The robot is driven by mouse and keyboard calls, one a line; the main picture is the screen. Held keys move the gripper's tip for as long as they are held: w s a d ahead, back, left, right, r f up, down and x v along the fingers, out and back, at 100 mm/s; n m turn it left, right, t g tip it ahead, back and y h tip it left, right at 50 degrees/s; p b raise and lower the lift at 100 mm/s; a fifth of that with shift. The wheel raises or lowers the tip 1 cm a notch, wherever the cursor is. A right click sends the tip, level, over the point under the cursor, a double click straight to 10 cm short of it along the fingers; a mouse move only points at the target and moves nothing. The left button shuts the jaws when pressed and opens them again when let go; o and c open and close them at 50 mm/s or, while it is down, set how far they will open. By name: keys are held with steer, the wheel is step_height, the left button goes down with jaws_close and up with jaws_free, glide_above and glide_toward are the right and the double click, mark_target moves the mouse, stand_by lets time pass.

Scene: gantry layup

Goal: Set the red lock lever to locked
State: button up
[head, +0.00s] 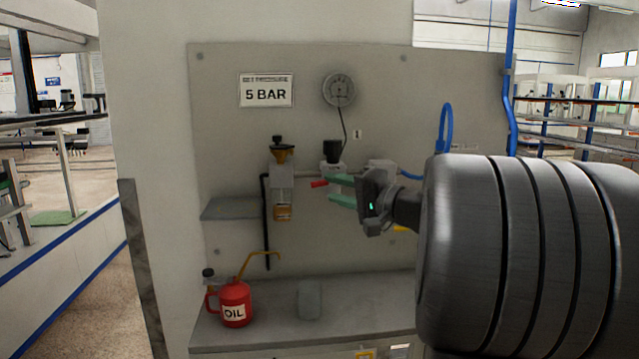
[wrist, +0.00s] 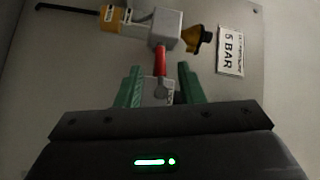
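The red lock lever (head: 319,184) shows in the head view as a short red bar just left of my gripper's fingertips. In the wrist view the red lever (wrist: 160,61) runs upward from between the green fingers. My gripper (head: 337,190) has two green fingers, spread apart. In the wrist view my gripper (wrist: 159,80) is open, with the lever's near end between its fingertips. A gap shows on each side of the lever, with no clear contact. The regulator with a black knob (head: 332,152) stands just above the fingers in the head view; its lower part is partly hidden.
An amber-bowled filter unit (head: 282,180) hangs left of the lever. A shelf (head: 230,208) juts from the panel. A red oil can (head: 235,304) and a grey cylinder (head: 308,299) stand on the bench below. The gauge (head: 339,90) and 5 BAR sign (head: 266,91) are above.

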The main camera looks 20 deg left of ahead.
mark_target(321, 185)
steer(key=shift+x, duration=2.8)
steer(key=shift+c, duration=0.3)
jaws_close()
